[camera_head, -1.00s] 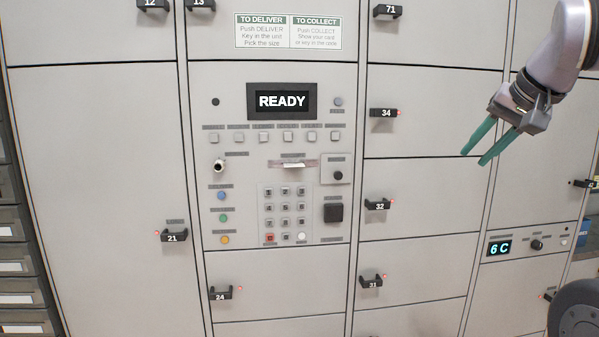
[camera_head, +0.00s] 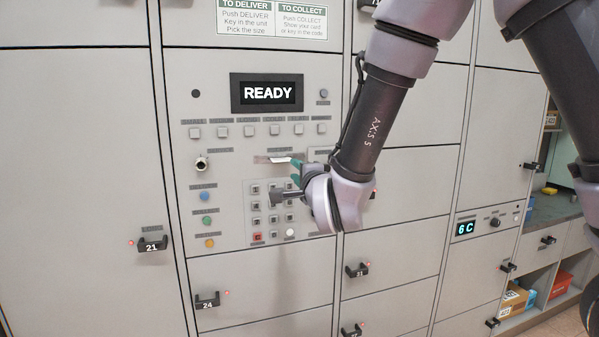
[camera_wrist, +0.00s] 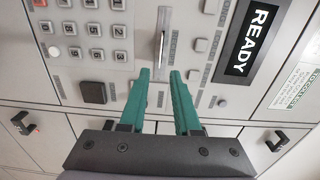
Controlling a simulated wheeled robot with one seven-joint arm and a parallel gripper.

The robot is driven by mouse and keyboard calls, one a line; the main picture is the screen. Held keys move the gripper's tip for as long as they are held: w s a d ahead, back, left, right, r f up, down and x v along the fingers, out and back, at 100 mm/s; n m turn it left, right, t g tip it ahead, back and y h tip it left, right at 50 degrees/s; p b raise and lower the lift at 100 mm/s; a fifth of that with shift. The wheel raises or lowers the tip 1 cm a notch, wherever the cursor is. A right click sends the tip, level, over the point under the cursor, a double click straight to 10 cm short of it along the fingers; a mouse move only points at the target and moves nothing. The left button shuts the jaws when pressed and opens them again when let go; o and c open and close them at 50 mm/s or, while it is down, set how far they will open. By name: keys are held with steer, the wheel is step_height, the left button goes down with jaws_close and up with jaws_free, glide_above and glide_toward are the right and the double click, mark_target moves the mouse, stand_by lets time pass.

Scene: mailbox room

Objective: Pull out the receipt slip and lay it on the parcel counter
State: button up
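The receipt slip (camera_head: 281,159) is a small white strip sticking out of a slot in the grey locker panel, below the READY screen. In the wrist view, the slip (camera_wrist: 160,44) lies just beyond my fingertips, in line with the gap between them. My gripper (camera_head: 296,171) is at the panel, close to the slip's right end. In the wrist view, its two green fingers (camera_wrist: 160,74) are apart with nothing between them. A grey-green counter surface (camera_head: 550,209), apparently the parcel counter, shows at the far right, partly hidden by my arm.
The keypad (camera_head: 268,208) is just below the gripper, and a row of square buttons (camera_head: 249,131) is above. Locker handles such as number 21 (camera_head: 152,244) stick out. Boxes (camera_head: 513,300) sit on a low shelf under the counter.

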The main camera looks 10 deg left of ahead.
mark_target(283, 160)
steer(key=shift+x, duration=5.75)
steer(key=shift+s+a, duration=0.1)
steer(key=shift+a, duration=0.05)
steer(key=shift+c, duration=0.3)
jaws_close()
steer(key=v, duration=0.9)
